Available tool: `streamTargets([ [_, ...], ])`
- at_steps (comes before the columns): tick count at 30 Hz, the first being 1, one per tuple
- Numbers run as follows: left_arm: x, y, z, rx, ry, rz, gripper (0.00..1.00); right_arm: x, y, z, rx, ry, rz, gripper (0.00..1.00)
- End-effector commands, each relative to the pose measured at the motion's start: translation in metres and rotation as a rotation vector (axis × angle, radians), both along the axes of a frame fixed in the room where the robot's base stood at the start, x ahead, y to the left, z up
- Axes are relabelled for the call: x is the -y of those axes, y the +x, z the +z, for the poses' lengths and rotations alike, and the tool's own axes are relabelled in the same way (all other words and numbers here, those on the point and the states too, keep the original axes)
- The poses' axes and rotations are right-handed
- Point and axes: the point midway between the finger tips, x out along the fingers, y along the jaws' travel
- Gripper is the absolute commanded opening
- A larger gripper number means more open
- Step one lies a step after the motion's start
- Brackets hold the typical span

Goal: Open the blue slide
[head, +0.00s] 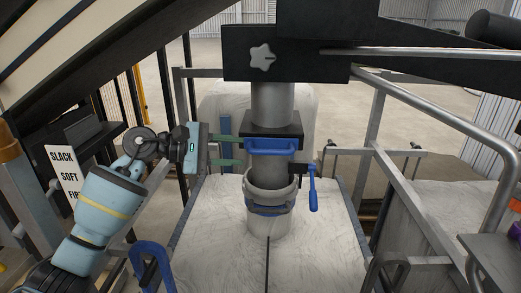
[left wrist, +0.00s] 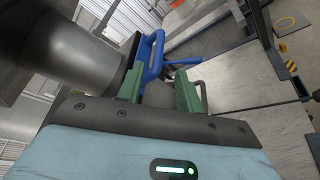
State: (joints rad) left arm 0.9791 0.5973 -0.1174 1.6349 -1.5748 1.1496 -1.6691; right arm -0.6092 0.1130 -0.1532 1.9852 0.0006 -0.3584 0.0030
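The blue slide (head: 271,151) is a blue bar handle on the front of a black plate around the grey vertical pipe. My left gripper (head: 240,150) is just left of the handle, with its two green fingers apart, one above the other. In the left wrist view the open fingers (left wrist: 160,90) have nothing clamped between them. The blue slide handle (left wrist: 151,52) stands beyond the fingertips there. I cannot tell whether a fingertip touches it. My right gripper is not in view.
A blue lever (head: 313,194) hangs right of the pipe, below the slide. Metal rails (head: 440,120) stand at the right. A blue hook-shaped handle (head: 150,250) is at lower left.

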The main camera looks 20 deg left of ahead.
Motion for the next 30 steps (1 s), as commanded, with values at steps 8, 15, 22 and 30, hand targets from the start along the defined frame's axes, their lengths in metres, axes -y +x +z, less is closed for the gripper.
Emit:
streamTargets([
  [8, 0.002, 0.002, 0.001, 0.006, 0.007, 0.000, 0.36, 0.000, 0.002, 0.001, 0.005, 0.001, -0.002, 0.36],
  [15, 0.027, 0.019, -0.005, 0.005, 0.003, -0.002, 0.36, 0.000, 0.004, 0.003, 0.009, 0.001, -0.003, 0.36],
  [22, 0.052, 0.037, -0.012, 0.005, 0.003, 0.000, 0.36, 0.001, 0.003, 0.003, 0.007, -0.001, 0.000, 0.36],
  [30, 0.062, 0.044, -0.015, 0.005, 0.006, 0.001, 0.36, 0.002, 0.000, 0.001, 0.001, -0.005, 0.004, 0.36],
])
